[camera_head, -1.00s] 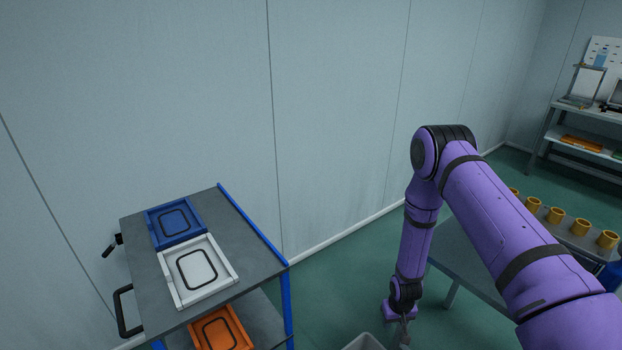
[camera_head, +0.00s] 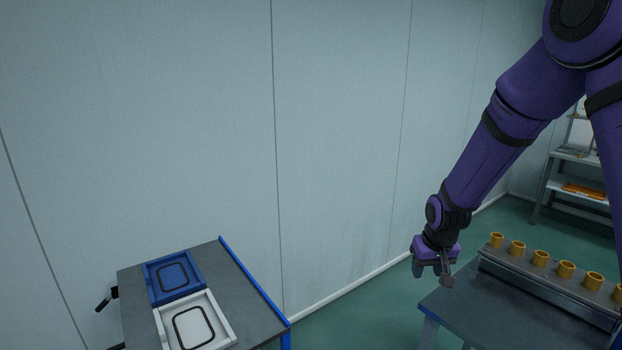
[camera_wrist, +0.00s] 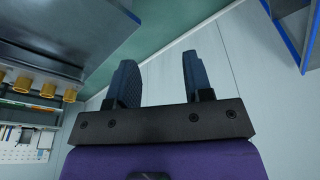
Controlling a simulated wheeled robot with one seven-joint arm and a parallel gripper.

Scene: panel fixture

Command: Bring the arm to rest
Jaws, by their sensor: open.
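My gripper (camera_head: 432,270) hangs at the end of my purple arm in the head view, in the air between the grey cart and the grey table. In the wrist view its two dark fingers (camera_wrist: 158,85) stand apart with nothing between them. The gripper is open and touches nothing that I can see.
The grey cart (camera_head: 236,283) at the lower left carries a blue frame (camera_head: 174,277) and a white frame (camera_head: 222,319). The grey table (camera_head: 495,318) at the lower right bears a row of several yellow cups (camera_head: 541,258). A shelf unit (camera_head: 577,190) stands behind. Green floor lies between cart and table.

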